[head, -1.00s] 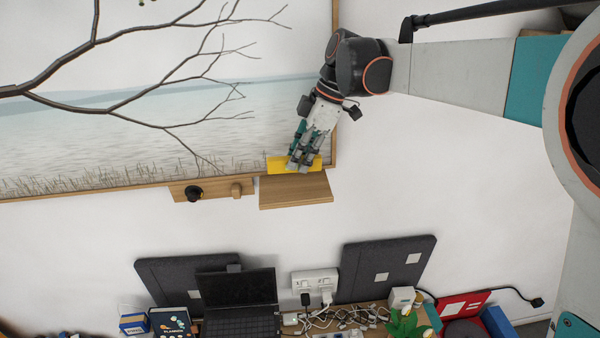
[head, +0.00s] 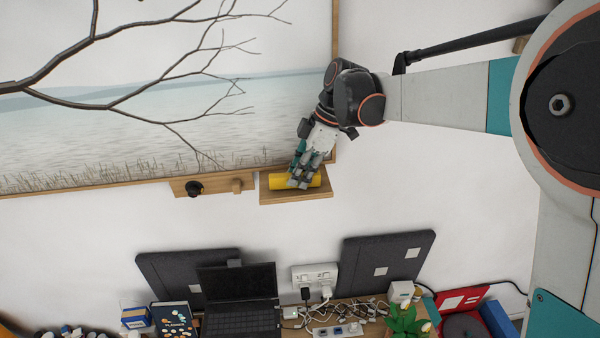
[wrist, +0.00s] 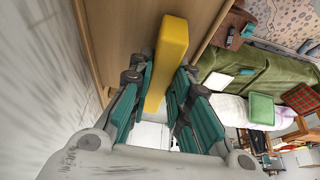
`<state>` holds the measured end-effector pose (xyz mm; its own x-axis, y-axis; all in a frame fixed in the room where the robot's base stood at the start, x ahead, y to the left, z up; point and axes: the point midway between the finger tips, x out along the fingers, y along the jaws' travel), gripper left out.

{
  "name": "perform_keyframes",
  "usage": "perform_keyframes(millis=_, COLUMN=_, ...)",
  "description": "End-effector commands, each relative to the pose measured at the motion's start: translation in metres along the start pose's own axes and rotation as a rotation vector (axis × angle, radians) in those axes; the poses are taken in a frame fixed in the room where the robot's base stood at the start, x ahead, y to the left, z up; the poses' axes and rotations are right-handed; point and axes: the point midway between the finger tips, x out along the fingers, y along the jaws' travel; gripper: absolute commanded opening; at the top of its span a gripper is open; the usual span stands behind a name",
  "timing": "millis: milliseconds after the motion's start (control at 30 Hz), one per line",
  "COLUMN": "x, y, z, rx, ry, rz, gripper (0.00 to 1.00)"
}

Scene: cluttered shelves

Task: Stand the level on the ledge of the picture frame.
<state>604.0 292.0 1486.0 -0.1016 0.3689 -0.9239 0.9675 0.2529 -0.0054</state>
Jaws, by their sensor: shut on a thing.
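The level is a yellow bar (head: 283,183), also in the wrist view (wrist: 172,45). My gripper (head: 305,180) is shut on it from above, its teal fingers on both sides in the wrist view (wrist: 160,82). In the head view the bar lies lengthwise across a small wooden shelf (head: 290,198), just below the lower right corner of the picture frame (head: 105,189). I cannot tell whether it touches the shelf. My fingers hide its right part. The frame holds a lake and branch picture.
A wooden wall rack (head: 214,187) with a black knob (head: 194,188) is left of the shelf. Below are a laptop (head: 238,290), dark panels (head: 388,268), a wall socket (head: 315,277), cables and a plant (head: 407,322). The wall right of the shelf is clear.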

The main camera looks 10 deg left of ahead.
Motion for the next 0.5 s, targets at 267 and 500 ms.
perform_keyframes(millis=267, x=0.0025, y=0.0, z=0.001, rx=0.0, ry=0.0, rz=0.0, gripper=0.38)
perform_keyframes(millis=500, x=0.0022, y=0.0, z=0.0009, rx=0.0, ry=0.0, rz=0.0, gripper=0.38)
